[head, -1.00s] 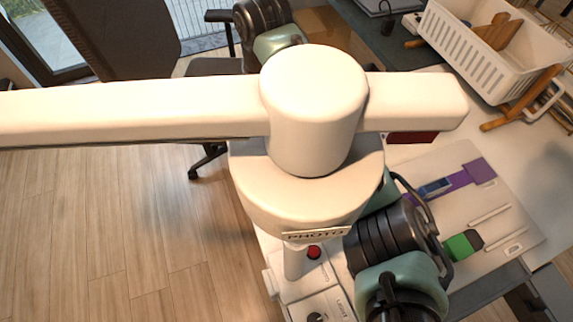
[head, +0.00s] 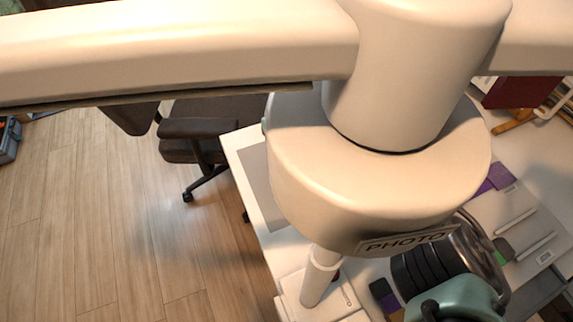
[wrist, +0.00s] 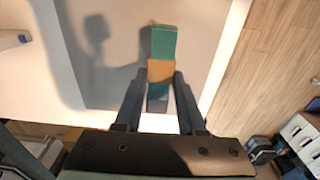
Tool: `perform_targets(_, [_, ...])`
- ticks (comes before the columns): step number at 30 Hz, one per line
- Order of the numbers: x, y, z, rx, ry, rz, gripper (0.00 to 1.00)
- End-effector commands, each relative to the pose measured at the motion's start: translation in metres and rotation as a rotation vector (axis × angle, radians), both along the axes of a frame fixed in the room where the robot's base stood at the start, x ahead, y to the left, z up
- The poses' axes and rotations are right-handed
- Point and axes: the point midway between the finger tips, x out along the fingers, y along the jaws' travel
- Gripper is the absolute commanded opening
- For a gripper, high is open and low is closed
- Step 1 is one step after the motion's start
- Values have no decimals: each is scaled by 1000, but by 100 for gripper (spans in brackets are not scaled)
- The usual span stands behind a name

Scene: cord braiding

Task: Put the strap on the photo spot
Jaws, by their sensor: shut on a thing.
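The strap (wrist: 162,43) shows in the wrist view with a teal far part, an orange-tan band and a dark near end. My gripper (wrist: 161,76) is shut on it around the band, and its teal part points away from me. Behind it is a flat grey panel (wrist: 115,65) on a white surface, apparently the photo spot; I cannot tell whether the strap touches it. In the head view a strip of the grey panel (head: 257,183) shows left of the large cream stand marked PHOTO (head: 405,242). The stand hides my gripper and the strap there.
The cream stand's head and its long arm (head: 170,50) fill much of the head view. A pale board (head: 508,215) with purple and green pieces lies at the right. A dark chair (head: 205,130) stands beyond the table.

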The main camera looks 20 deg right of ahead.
Motion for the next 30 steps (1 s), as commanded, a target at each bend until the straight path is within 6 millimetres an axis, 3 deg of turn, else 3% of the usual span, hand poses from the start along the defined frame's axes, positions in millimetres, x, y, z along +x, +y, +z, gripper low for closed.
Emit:
perform_targets(4, [-1,0,-22,0,2,-1,0])
perform_targets(15, [0,0,-26,1,0,-1,0])
perform_targets(16, [0,0,-26,0,0,0,43])
perform_targets(20, [0,0,-26,0,0,0,66])
perform_targets(30, [0,0,-24,-1,0,0,69])
